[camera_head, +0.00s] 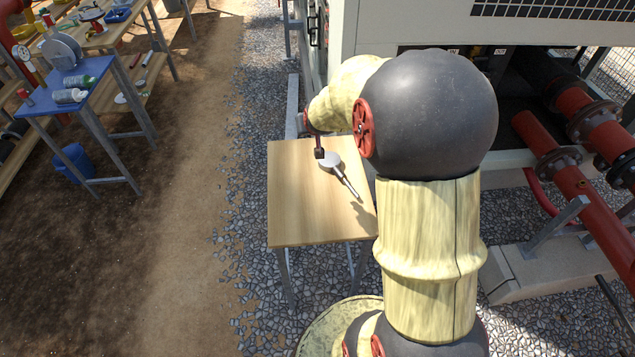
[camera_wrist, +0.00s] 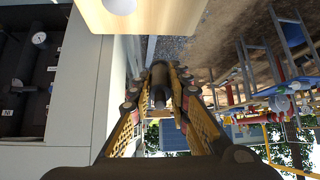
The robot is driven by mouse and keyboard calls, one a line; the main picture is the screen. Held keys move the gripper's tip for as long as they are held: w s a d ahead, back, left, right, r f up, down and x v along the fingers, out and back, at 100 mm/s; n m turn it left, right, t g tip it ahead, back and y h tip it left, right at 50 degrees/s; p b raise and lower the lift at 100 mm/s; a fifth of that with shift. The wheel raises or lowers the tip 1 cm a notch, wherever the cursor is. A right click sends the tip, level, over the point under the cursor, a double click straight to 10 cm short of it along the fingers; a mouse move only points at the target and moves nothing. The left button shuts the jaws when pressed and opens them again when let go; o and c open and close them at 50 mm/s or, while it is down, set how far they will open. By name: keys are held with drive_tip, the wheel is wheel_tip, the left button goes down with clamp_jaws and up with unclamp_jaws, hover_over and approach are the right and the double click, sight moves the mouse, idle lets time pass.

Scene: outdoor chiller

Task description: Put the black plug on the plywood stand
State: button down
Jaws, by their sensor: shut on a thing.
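The black plug (camera_wrist: 159,88) shows in the wrist view as a dark cylinder between the two yellow-and-black fingers of my gripper (camera_wrist: 160,78), which is shut on it. In the head view my arm hides most of the gripper. A small dark end (camera_head: 319,153) shows over the far part of the plywood stand (camera_head: 295,205); I cannot tell whether it is plug or finger. The stand is a light wood top on grey metal legs. Its edge also shows at the top of the wrist view (camera_wrist: 170,15). The plug looks held apart from the stand.
A silver round-headed tool (camera_head: 331,163) with a thin stem lies on the stand's far right part. The stand's near left is bare. A chiller cabinet (camera_head: 400,25) and red pipes (camera_head: 570,175) stand right. A blue-topped table (camera_head: 75,90) with bottles stands far left.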

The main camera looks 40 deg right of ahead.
drive_tip(key=s+d+f+m+g+p, duration=0.1)
drive_tip(key=s+d+g+p, duration=0.15)
drive_tip(key=s, duration=0.75)
drive_tip(key=s+a+f+g+y, duration=0.2)
drive_tip(key=s+a, duration=0.4)
drive_tip(key=s, duration=0.3)
drive_tip(key=s+a+f+g+y, duration=0.2)
drive_tip(key=s+a+f, duration=0.3)
drive_tip(key=s, duration=0.4)
drive_tip(key=shift+s+a+f+g, duration=0.15)
drive_tip(key=shift+a+g, duration=0.6)
